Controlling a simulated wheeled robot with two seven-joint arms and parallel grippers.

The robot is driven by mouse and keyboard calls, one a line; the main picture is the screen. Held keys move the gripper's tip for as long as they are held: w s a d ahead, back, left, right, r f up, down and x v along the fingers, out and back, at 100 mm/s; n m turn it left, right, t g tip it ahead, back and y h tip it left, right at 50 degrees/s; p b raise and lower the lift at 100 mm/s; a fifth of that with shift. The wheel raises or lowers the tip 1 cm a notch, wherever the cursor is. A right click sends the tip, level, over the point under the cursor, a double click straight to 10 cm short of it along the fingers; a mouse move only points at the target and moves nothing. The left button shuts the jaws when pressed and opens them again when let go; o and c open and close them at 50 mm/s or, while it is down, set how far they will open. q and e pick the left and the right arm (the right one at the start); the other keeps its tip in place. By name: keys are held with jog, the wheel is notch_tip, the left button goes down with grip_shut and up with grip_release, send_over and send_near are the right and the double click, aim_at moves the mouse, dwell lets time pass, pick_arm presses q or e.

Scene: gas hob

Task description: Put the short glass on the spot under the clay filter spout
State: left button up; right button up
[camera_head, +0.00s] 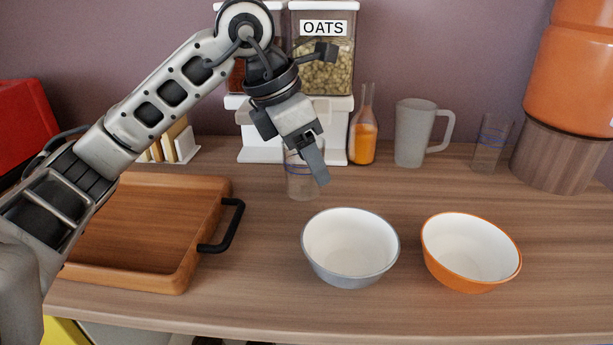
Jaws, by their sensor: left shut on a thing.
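A clear glass with a blue band (300,186) is at my left gripper (314,165), in front of the white dispenser stand. The left gripper is shut on this glass from above, and its fingers hide part of it. I cannot tell whether the glass touches the counter. A second clear glass with a blue band (490,146) stands at the right, beside the wooden stand. The orange clay filter (575,65) sits on that round wooden stand (562,157) at the right edge. Its spout is not visible. My right gripper is not in view.
A grey bowl (350,277) and an orange bowl (468,284) stand in front. An orange-filled bottle (362,143) and a frosted mug (412,137) stand at the back. A wooden tray (190,268) is at left. Open counter lies between the bowls and the mug.

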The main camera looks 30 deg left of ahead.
aim_at(307, 177)
pick_arm(q)
jog(key=shift+w+a+f, duration=0.1)
jog(key=shift+a+f, duration=0.05)
jog(key=shift+f, duration=0.8)
jog(key=shift+w+a+f, duration=0.1)
jog(key=shift+f, duration=0.85)
jog(key=shift+f+b, duration=0.1)
jog(key=shift+b, duration=0.25)
jog(key=o, duration=1.1)
jog(key=shift+c, duration=0.2)
